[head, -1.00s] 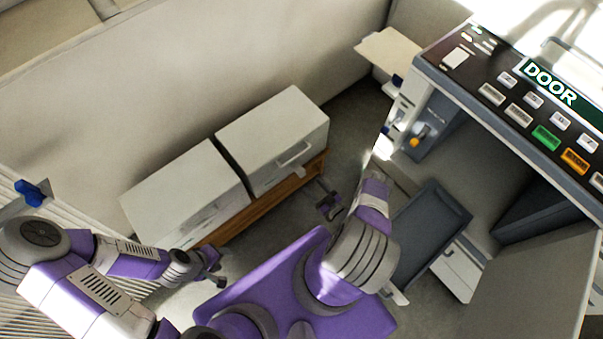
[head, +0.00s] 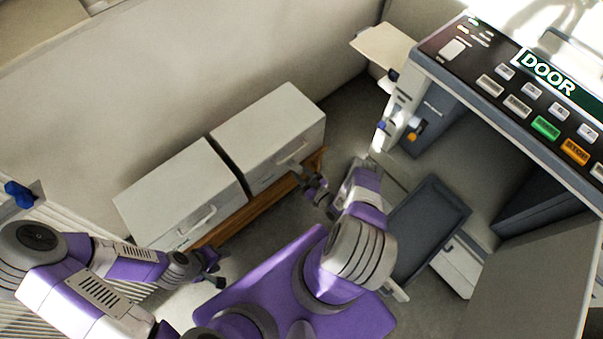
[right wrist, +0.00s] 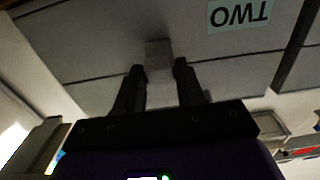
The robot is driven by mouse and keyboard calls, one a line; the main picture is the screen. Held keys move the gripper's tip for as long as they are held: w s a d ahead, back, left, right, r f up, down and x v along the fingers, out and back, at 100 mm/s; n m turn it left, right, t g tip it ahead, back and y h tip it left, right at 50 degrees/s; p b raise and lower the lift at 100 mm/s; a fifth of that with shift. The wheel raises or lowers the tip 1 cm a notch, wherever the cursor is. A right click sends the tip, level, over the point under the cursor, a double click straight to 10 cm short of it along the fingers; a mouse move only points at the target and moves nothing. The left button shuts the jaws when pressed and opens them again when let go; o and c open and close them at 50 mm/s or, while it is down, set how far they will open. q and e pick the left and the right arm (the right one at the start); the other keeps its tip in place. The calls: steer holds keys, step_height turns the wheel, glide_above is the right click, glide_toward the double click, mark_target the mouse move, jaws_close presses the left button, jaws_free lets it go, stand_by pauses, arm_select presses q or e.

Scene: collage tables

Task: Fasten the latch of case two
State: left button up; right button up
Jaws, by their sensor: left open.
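Case two (head: 268,125) is the right-hand of two white cases on a wooden bench. In the right wrist view its front (right wrist: 95,55) bears the label TWO (right wrist: 238,14), upside down. A pale latch piece (right wrist: 159,60) stands on that front. My right gripper (right wrist: 160,75) is at the latch, one finger on each side; whether the fingers press on it, I cannot tell. In the head view my right gripper (head: 298,172) is at the case's front, beside its handle (head: 292,152). My left gripper (head: 219,280) is open and empty, low in front of the left-hand case.
The left-hand white case (head: 180,190) stands close beside case two, with a narrow gap between. The wooden bench (head: 228,226) runs under both. A dark grey tray (head: 430,220) and a button panel marked DOOR (head: 520,100) are to the right.

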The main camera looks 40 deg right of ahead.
mark_target(298, 169)
steer(key=c, duration=0.3)
steer(key=r+g+p, duration=0.1)
steer(key=g+p, duration=0.1)
steer(key=p, duration=0.1)
steer(key=r+g+p, duration=0.1)
steer(key=r+p, duration=0.1)
steer(key=p, duration=0.1)
steer(key=shift+w+g, duration=0.4)
steer(key=shift+w+r+g+p, duration=0.3)
steer(key=shift+w+g+p, duration=0.05)
steer(key=shift+g+p, duration=0.55)
steer(key=shift+w+a+r+g+p, duration=0.1)
steer(key=shift+w+r+g+p, duration=0.1)
steer(key=shift+g+p, duration=0.35)
steer(key=shift+g, duration=0.25)
steer(key=o, duration=0.9)
steer(key=shift+c, duration=0.2)
